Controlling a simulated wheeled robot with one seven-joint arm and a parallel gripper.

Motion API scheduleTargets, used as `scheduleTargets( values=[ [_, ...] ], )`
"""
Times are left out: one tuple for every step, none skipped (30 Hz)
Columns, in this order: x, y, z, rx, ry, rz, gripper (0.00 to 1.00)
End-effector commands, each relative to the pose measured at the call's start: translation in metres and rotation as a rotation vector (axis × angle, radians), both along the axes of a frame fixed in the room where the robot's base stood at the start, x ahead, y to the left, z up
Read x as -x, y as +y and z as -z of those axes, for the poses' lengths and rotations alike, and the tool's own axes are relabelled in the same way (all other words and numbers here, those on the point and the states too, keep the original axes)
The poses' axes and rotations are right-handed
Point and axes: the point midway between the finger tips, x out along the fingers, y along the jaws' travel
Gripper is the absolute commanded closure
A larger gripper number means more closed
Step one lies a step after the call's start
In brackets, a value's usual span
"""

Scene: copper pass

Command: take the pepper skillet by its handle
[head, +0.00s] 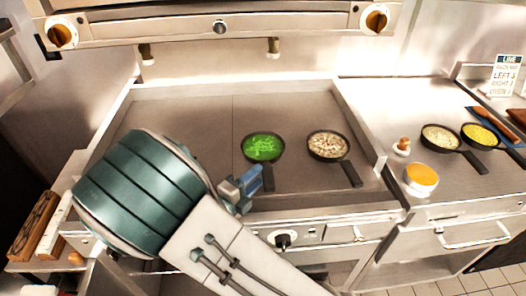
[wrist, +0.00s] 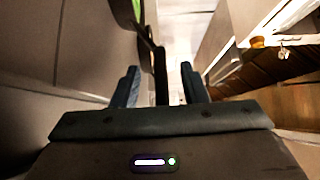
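The pepper skillet (head: 263,147) is a dark pan of green strips on the griddle, with its black handle (head: 268,178) pointing toward the front edge. My gripper (head: 248,184) is low at the griddle's front, close to the left of that handle in the head view. In the wrist view my gripper (wrist: 160,84) has its two blue fingers apart. The dark handle (wrist: 160,72) shows in line with the gap between them, touching neither visibly. A bit of green (wrist: 137,10) from the pan shows at the top. Whether the handle is fully between the fingertips is hard to tell.
A second skillet (head: 327,145) with pale pieces sits right of it on the griddle (head: 190,103). On the right counter are two more skillets, of pale (head: 440,137) and yellow food (head: 480,134), an orange-topped tub (head: 421,178) and a sign (head: 505,74). The griddle's back is clear.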

Motion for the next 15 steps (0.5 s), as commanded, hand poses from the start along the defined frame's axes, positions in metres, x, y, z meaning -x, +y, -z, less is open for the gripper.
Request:
scheduleTargets(
  values=[
    [-0.006, -0.007, -0.001, 0.001, 0.0, 0.004, 0.6],
    [-0.009, -0.011, -0.001, 0.001, 0.0, 0.004, 0.6],
    [-0.014, -0.014, -0.001, 0.001, 0.0, 0.004, 0.6],
    [-0.016, -0.017, -0.001, 0.0, 0.0, 0.004, 0.6],
    [-0.019, -0.019, -0.001, 0.0, 0.0, 0.003, 0.6],
    [-0.021, -0.021, -0.001, 0.0, 0.0, 0.002, 0.6],
    [-0.023, -0.022, -0.001, 0.001, -0.001, 0.002, 0.6],
    [-0.023, -0.023, -0.001, 0.0, -0.001, 0.002, 0.6],
    [-0.024, -0.023, 0.0, -0.001, -0.001, 0.001, 0.6],
    [-0.024, -0.023, 0.0, -0.001, -0.001, 0.001, 0.6],
    [-0.024, -0.023, 0.0, -0.001, -0.001, 0.001, 0.6],
    [-0.024, -0.023, 0.0, -0.001, -0.001, 0.001, 0.6],
    [-0.024, -0.023, 0.0, -0.001, -0.001, 0.001, 0.6],
    [-0.024, -0.023, 0.0, -0.001, -0.001, 0.001, 0.6],
    [-0.024, -0.023, 0.0, -0.001, -0.001, 0.001, 0.66]
  ],
)
